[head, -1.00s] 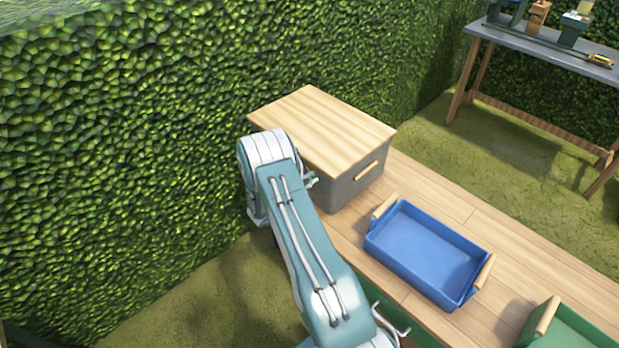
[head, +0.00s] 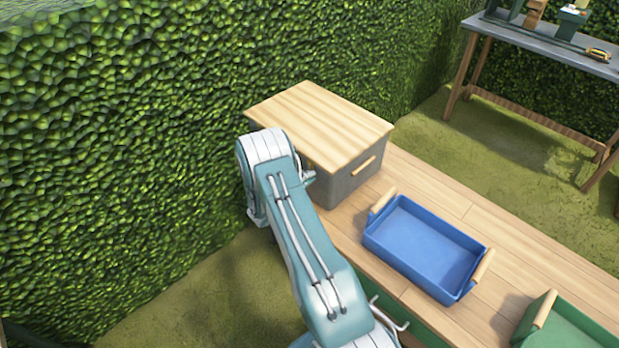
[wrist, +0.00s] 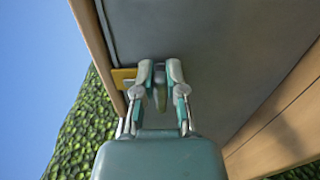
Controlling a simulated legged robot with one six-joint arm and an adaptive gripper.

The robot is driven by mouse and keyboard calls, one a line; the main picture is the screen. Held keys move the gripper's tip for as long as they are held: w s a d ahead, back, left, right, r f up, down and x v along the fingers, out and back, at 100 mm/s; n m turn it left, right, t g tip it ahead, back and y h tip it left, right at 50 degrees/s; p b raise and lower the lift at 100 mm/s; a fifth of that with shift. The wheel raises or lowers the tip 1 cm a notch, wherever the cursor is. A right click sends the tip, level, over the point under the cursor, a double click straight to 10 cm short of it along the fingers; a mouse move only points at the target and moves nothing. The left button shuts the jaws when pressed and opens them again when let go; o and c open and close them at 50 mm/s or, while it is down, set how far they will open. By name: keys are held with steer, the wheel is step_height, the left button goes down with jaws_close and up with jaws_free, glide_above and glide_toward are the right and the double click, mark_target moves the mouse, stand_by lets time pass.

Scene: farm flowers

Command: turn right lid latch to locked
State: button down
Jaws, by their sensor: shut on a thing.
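A grey box (head: 352,185) with a wooden lid (head: 318,122) stands at the far end of the table, against the hedge. The lid lies flat on the box. In the wrist view the box's grey wall (wrist: 215,50) fills much of the frame, with the lid edge (wrist: 97,50) at left. A small grey latch (wrist: 160,97) shows between the fingertips, beside a yellow plate (wrist: 122,78) near the lid edge. My gripper (wrist: 160,80) is shut on the latch. The head view hides the gripper and latch behind my arm. I cannot tell the latch's exact angle.
A blue tray (head: 425,250) with wooden handles sits on the wooden table (head: 460,200), and a green tray (head: 570,325) stands at lower right. A second table (head: 550,45) with tools stands at upper right. The hedge (head: 120,130) runs close behind the box.

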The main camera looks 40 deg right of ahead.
steer(key=shift+a+f, duration=0.1)
steer(key=shift+f, duration=0.15)
stand_by(0.3)
steer(key=c, duration=0.7)
jaws_free()
steer(key=shift+w, duration=0.1)
steer(key=shift+r, duration=0.1)
steer(key=a, duration=1.2)
steer(key=shift+s, duration=0.45)
